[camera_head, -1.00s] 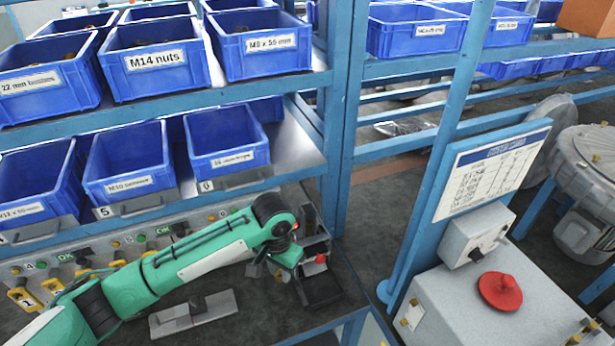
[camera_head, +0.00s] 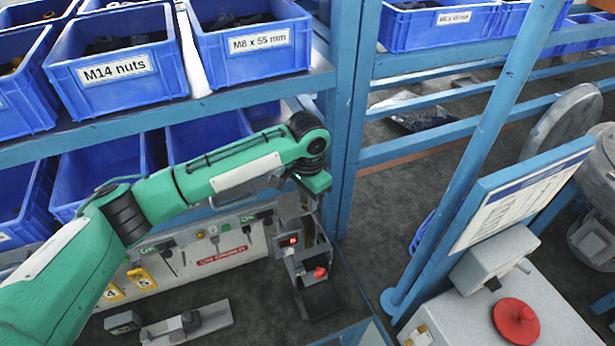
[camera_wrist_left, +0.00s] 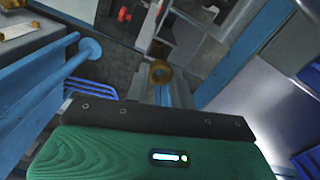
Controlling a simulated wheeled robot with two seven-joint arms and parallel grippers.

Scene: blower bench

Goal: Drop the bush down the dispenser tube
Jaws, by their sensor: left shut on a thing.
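The bush is a small brass ring (camera_wrist_left: 160,72) in the left wrist view. My left gripper (camera_wrist_left: 161,92) is shut on it, with the ring's hole showing at the fingertips. In the head view my left gripper (camera_head: 305,190) is above and in front of the shelf edge, close over a grey dispenser unit (camera_head: 303,262) with a red light and a red knob. The bush cannot be made out in the head view. I cannot clearly pick out the tube's mouth, nor tell how the bush lines up with it. My right gripper is not in view.
Blue bins (camera_head: 120,65) fill the shelves behind my left arm. A blue upright post (camera_head: 350,120) stands just right of the gripper. A grey fixture (camera_head: 187,325) lies on the bench. A grey cabinet with a red button (camera_head: 516,322) stands at the right.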

